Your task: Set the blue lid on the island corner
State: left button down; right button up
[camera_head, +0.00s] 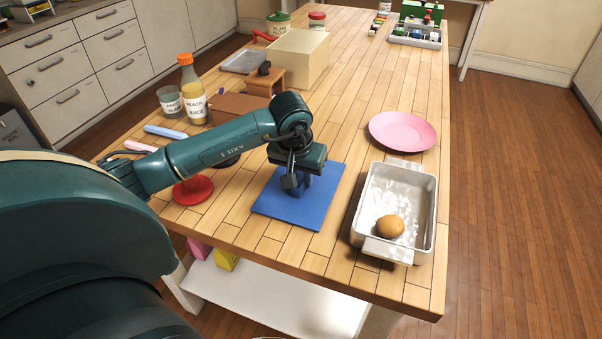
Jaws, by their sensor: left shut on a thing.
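The blue lid (322,205) is a flat square panel with a blue raised part on top, near the front edge of the wooden island (390,70). My left gripper (293,188) points down over the middle of the lid and is shut on that raised part. The gripper partly hides the grip. I cannot tell whether the lid touches the wood or hangs just above it. The island's near right corner (432,309) is bare. My right gripper is not in view.
Right of the lid stands a metal pan (433,205) with a brown round item (390,226) inside. A pink plate (402,131) lies behind it. A red round object (193,191) sits left of the lid. A juice bottle (193,95) and glass (171,102) stand farther back.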

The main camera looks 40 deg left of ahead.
pick_arm(q)
jog(key=shift+f, duration=0.15)
jog(key=c, duration=1.3)
grip_release()
jog(key=shift+o, duration=0.2)
jog(key=v, duration=1.2)
jog(key=shift+r+b, duration=0.2)
jog(key=shift+b, duration=0.25)
jog(key=shift+w, duration=0.1)
